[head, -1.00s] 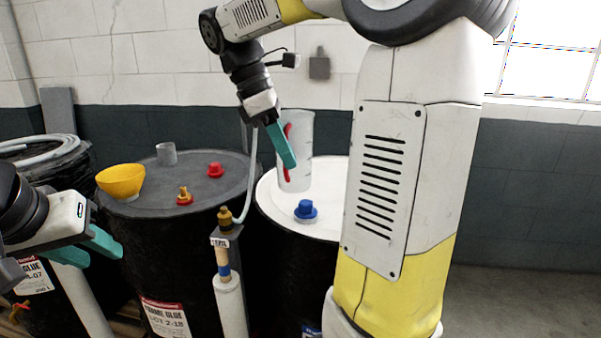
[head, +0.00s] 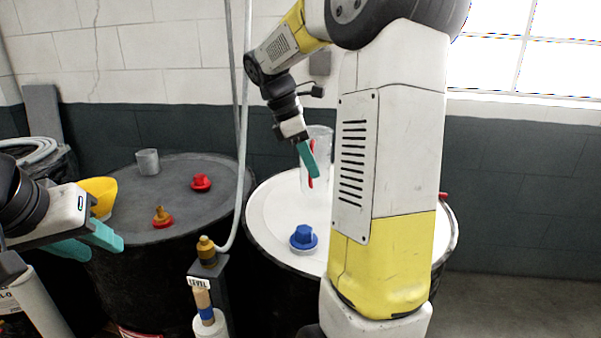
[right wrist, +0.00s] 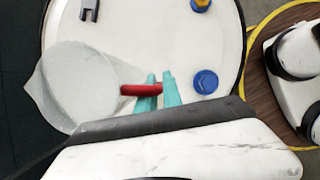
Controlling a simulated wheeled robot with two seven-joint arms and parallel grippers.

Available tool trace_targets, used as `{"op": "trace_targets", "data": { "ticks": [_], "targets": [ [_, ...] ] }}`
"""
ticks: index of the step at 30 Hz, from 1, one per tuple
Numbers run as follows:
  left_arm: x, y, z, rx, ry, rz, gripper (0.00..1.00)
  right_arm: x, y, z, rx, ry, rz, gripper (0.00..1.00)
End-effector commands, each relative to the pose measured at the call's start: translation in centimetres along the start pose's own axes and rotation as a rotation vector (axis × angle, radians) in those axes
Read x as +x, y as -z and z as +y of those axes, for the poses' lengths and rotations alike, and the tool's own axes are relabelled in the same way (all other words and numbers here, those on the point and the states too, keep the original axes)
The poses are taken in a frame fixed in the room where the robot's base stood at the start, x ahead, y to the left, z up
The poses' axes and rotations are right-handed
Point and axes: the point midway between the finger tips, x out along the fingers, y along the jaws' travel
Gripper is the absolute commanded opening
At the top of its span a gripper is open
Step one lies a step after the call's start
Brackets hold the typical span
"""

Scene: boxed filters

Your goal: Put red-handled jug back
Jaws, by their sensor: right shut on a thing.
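The red-handled jug (head: 318,150) is translucent and stands upright over the white drum top (head: 270,215). I cannot tell whether its base touches the drum. My right gripper (head: 307,160) is shut on its red handle. In the right wrist view the jug (right wrist: 75,88) is seen from above with its spout to the left, and the teal fingers (right wrist: 160,92) close around the red handle (right wrist: 140,90). My left gripper (head: 95,240) is empty, with teal fingers apart, at the left in front of the dark drum. My right arm hides part of the white drum.
A blue cap (head: 303,238) sits on the white drum near the jug. The dark drum (head: 200,230) carries a yellow funnel (head: 100,194), a grey cup (head: 147,162), and two red-based fittings. A level pump with a hose (head: 207,255) stands in front, between the drums.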

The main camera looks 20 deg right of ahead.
Motion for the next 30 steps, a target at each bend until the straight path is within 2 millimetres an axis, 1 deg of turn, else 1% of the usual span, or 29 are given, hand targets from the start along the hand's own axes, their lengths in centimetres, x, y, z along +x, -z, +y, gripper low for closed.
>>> {"op": "trace_targets", "data": {
  "ticks": [1,3,6,9,13,18,21,30],
  "targets": [
    [0.0,0.0,0.0,0.000,0.000,0.000,0.36,0.5,-0.7,1.2,0.005,0.003,0.000,0.00],
    [0.0,0.0,0.0,0.000,0.000,0.000,0.36,1.0,-1.5,2.5,0.005,0.004,0.000,0.00],
    [0.0,0.0,0.0,0.000,0.000,0.000,0.36,1.4,-2.3,4.0,0.003,0.002,0.000,0.00],
    [0.0,0.0,0.0,0.000,0.000,0.000,0.36,1.6,-2.8,4.7,0.001,0.001,0.000,0.00],
    [0.0,0.0,0.0,0.000,0.000,0.000,0.36,2.1,-2.8,5.0,-0.001,0.001,-0.001,0.00],
    [0.0,0.0,0.0,0.000,0.000,0.000,0.36,4.2,-1.9,5.0,-0.001,0.004,-0.001,0.00],
    [0.0,0.0,0.0,0.000,0.000,0.000,0.36,5.0,-1.6,5.0,-0.001,0.001,0.000,0.00],
    [0.0,0.0,0.0,0.000,0.000,0.000,0.36,5.1,-1.5,5.0,0.000,0.001,0.000,0.00]
  ]
}}
